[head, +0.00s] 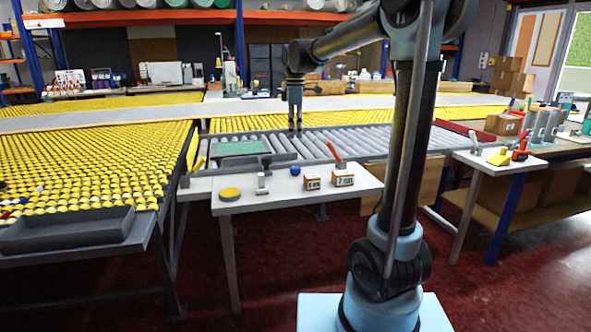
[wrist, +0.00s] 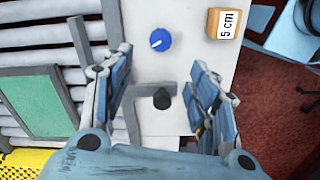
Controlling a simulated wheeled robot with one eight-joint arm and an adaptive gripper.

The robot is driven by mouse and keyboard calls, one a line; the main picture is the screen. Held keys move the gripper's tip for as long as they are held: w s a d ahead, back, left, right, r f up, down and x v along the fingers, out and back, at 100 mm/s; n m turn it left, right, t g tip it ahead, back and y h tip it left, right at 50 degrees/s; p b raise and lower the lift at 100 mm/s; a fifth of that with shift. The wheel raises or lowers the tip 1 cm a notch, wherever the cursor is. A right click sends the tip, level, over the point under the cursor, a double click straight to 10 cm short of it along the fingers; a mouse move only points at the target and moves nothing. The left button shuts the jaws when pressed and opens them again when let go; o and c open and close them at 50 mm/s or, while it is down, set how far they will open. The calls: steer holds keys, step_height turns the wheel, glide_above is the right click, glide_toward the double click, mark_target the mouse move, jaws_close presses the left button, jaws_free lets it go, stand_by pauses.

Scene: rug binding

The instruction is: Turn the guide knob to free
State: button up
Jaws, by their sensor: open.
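A round blue knob (wrist: 161,40) with a white pointer mark sits on the white side table (wrist: 190,55). In the wrist view its mark points to the left and slightly down. In the head view the blue knob (head: 295,170) is small near the table's back edge. My gripper (wrist: 158,62) is open and empty, its two fingers spread wide. The knob appears beyond the fingertips, apart from them. A dark knob-like piece (wrist: 161,98) beside a grey bar shows between the fingers. In the head view my gripper (head: 295,128) hangs above the rollers behind the table. No setting labels are readable.
A box marked 5 cm (wrist: 226,22) and a box marked 7 cm (head: 341,177) stand right of the knob. A yellow disc (head: 230,194) and a small metal post (head: 262,185) stand to its left. A green panel (head: 240,148) lies on the rollers.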

mark_target(296, 167)
step_height(296, 167, down, 15)
steer(key=shift+f, duration=0.1)
stand_by(0.5)
steer(key=c, duration=1.1)
